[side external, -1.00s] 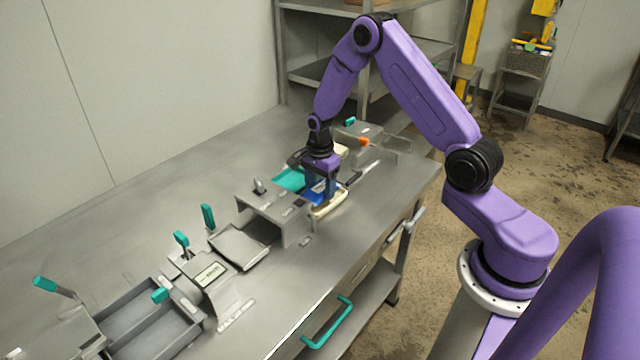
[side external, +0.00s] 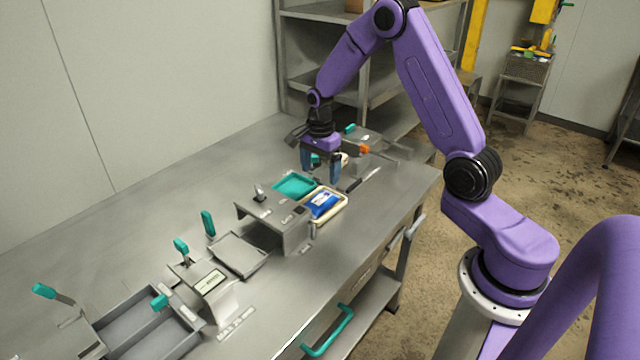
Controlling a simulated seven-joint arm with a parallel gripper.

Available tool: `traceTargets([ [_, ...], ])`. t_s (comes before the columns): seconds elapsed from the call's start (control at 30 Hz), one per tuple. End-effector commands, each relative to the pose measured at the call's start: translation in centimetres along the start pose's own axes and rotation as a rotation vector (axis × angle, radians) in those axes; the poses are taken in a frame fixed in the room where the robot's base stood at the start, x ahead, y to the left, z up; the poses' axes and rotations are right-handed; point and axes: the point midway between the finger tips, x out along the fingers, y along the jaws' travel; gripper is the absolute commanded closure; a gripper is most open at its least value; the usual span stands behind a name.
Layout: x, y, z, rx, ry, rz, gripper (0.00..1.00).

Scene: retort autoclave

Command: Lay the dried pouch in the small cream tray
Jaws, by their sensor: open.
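The pouch (side external: 322,204), blue with a pale patch, lies flat inside the small cream tray (side external: 341,211) near the right edge of the bench. My gripper (side external: 321,181) is open and empty. It is raised behind and above the tray, apart from the pouch. Its two blue-grey fingers point down and stand wide apart.
A teal tray (side external: 294,186) sits just left of the cream tray. A grey metal housing (side external: 275,217) with a small lever stands in front of them. Behind my gripper is another metal fixture (side external: 362,140) with an orange knob. The bench's left rear (side external: 150,215) is clear.

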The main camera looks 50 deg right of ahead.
Motion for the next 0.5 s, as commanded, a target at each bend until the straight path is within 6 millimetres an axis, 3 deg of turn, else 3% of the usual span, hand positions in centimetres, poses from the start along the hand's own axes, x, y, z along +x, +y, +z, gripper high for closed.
traceTargets([
  [0.2, -3.6, -0.1, 0.0, 0.0, 0.0, -0.004, 0.11],
  [0.5, -5.1, 0.0, 0.1, -0.005, 0.0, 0.0, 0.11],
])
